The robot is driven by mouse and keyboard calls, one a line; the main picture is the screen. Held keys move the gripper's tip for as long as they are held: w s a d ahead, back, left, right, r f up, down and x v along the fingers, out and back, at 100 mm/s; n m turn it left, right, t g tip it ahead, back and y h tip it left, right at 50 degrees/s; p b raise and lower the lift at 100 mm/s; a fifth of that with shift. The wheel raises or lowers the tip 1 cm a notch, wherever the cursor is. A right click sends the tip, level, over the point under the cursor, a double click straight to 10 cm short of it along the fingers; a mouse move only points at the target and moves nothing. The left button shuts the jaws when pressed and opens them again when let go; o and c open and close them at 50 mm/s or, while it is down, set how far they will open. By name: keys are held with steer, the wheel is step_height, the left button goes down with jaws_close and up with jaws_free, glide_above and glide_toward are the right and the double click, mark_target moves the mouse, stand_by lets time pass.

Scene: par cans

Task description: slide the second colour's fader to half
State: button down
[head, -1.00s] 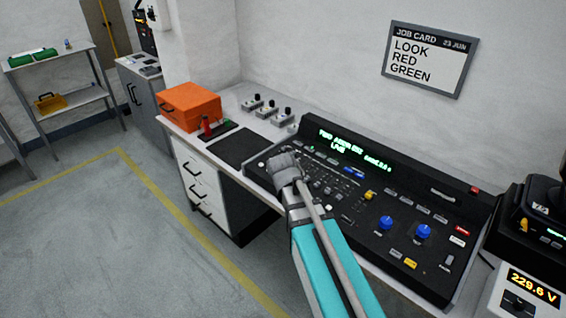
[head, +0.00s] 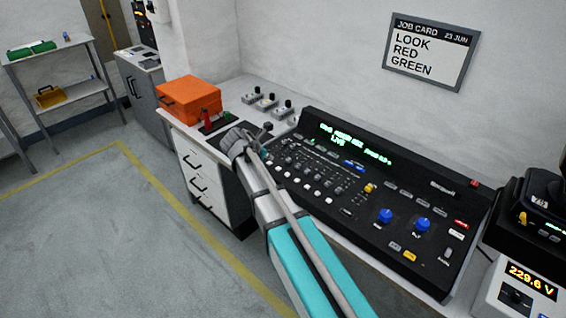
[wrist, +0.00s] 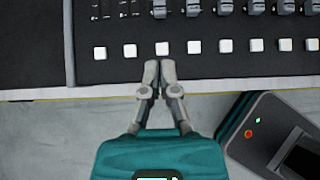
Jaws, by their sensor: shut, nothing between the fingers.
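The black lighting console (head: 420,186) stands on the bench with a lit green display. In the wrist view its fader caps (wrist: 192,8) show along the top edge, above a row of white buttons (wrist: 162,48). Any fader labels are too small to read or out of view. My gripper (wrist: 157,66) is shut and empty, its tips just below the white buttons near the console's front edge, apart from the fader caps. In the head view my arm reaches over the console's left end and hides part of it. The job card (head: 428,52) reads LOOK, RED, GREEN.
An orange case (head: 188,95) and several small grey switch boxes (head: 266,102) stand behind and left of the console. Blue knobs (head: 385,215) rise on its right part. A voltage meter (head: 518,292) stands at the right. The floor at the left is clear.

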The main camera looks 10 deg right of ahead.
mark_target(286, 163)
steer(key=shift+f, duration=0.1)
stand_by(0.4)
steer(key=shift+b+x, duration=0.9)
steer(key=shift+x, duration=0.15)
steer(key=b+x, duration=0.5)
steer(key=x, duration=0.2)
steer(key=shift+w+d+f, duration=0.2)
steer(key=shift+w, duration=0.05)
steer(key=shift+w, duration=0.1)
